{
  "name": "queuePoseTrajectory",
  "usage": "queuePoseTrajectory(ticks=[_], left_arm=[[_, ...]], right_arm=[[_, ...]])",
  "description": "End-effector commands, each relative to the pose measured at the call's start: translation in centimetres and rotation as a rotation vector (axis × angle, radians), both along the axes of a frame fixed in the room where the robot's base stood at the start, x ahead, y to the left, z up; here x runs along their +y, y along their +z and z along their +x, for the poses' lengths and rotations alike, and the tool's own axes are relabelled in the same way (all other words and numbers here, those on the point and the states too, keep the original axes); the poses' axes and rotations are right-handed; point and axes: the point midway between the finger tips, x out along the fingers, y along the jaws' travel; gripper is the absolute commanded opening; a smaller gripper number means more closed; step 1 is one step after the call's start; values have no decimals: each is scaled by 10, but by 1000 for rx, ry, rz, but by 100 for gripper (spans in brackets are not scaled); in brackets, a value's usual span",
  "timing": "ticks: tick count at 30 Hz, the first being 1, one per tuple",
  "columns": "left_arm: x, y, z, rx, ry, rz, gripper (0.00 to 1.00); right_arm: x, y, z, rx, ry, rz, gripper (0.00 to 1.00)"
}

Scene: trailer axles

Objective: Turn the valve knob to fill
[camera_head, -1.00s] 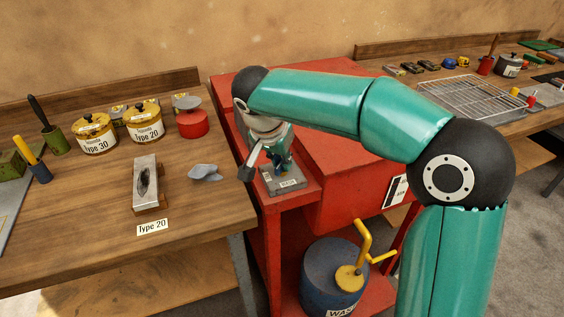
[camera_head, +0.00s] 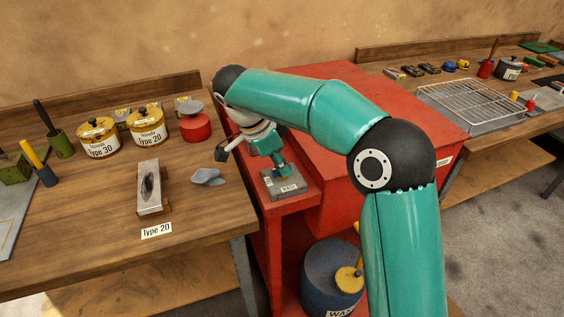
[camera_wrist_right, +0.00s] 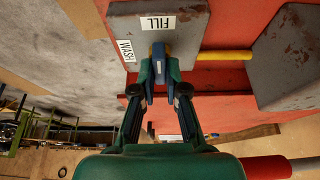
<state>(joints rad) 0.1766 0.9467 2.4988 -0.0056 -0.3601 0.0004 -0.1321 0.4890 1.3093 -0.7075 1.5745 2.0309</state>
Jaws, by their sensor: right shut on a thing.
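The valve stands on a grey plate (camera_head: 284,186) at the front left of the red cabinet. My right gripper (camera_head: 281,169) reaches down to it from the upper left. In the right wrist view the gripper (camera_wrist_right: 159,70) is shut on the blue valve knob (camera_wrist_right: 157,50), whose far end points towards the FILL label (camera_wrist_right: 158,23). The WASH label (camera_wrist_right: 125,50) lies to the left of the knob. The fingers cover part of the knob. My left gripper is not in view.
A yellow pipe (camera_wrist_right: 225,56) runs right from the valve to a grey block (camera_wrist_right: 295,60). The red cabinet (camera_head: 345,150) adjoins the wooden bench (camera_head: 100,235), which holds tins and a metal block (camera_head: 149,190). A blue drum (camera_head: 328,275) stands on the lower shelf.

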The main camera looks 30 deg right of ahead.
Motion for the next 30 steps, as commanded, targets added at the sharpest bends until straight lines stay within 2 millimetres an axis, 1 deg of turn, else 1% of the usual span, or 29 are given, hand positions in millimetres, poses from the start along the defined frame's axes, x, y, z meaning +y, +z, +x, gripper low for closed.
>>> queuePoseTrajectory(ticks=[15,16,20,30], left_arm=[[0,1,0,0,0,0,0],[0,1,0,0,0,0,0],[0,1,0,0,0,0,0],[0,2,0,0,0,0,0]], right_arm=[[0,1,1,-7,-23,1,0],[0,1,1,-8,-23,1,16],[0,1,1,-5,-23,1,37],[0,2,1,-3,-22,0,38]])
